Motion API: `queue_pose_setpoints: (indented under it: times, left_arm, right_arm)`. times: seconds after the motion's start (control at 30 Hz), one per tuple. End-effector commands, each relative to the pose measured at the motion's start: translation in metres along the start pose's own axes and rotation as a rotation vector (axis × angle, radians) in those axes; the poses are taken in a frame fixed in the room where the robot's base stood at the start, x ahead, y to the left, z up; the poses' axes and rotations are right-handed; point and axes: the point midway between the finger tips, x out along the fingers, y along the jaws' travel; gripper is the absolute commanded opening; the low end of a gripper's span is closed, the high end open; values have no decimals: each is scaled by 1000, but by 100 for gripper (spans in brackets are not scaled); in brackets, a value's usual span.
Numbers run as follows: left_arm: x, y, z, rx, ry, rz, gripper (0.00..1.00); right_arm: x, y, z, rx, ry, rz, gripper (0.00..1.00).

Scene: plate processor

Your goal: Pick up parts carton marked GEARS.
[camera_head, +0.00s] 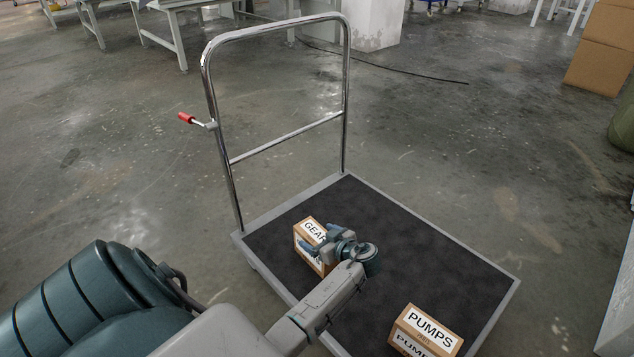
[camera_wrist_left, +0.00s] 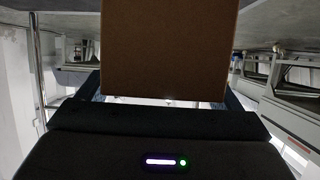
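The GEARS carton (camera_head: 303,247) is a small brown box with white labels on the cart's dark deck. Part of its label is hidden by my left gripper (camera_head: 322,240), which is right at the carton with its fingers over its near right side. In the left wrist view a plain brown carton face (camera_wrist_left: 168,50) fills the upper middle, with the finger edges (camera_wrist_left: 166,100) showing at both sides of it. I cannot tell whether the fingers press on it. My right gripper is not in view.
The PUMPS carton (camera_head: 427,331) stands on the cart deck (camera_head: 440,262) at the near right. The cart's chrome handle (camera_head: 280,139) rises at the back, with a red-tipped lever (camera_head: 187,118). Brown boxes (camera_head: 603,50) stand at the far right. Open floor surrounds the cart.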

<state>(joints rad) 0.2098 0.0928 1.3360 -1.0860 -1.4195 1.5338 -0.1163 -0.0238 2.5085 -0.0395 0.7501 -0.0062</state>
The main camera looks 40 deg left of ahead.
Motion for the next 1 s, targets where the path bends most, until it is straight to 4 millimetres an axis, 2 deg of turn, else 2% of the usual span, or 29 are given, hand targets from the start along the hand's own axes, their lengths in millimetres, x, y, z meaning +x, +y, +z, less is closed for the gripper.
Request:
queue_pose_setpoints:
  times: [0.03, 0.4, 0.43, 0.77, 1.0]
  left_arm:
    - [0, 0, 0, 0, 0, 0, 75]
    - [0, 0, 0, 0, 0, 0, 3]
    - [-1, 0, -1, -2, 2, 1, 0]
    - [-2, 1, -5, -2, 2, 1, 0]
    - [-11, 1, -27, -3, 3, 1, 0]
  right_arm:
    - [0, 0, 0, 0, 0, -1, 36]
    - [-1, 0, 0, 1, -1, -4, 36]
    - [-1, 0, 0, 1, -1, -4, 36]
    - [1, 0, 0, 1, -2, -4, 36]
    - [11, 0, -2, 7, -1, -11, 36]
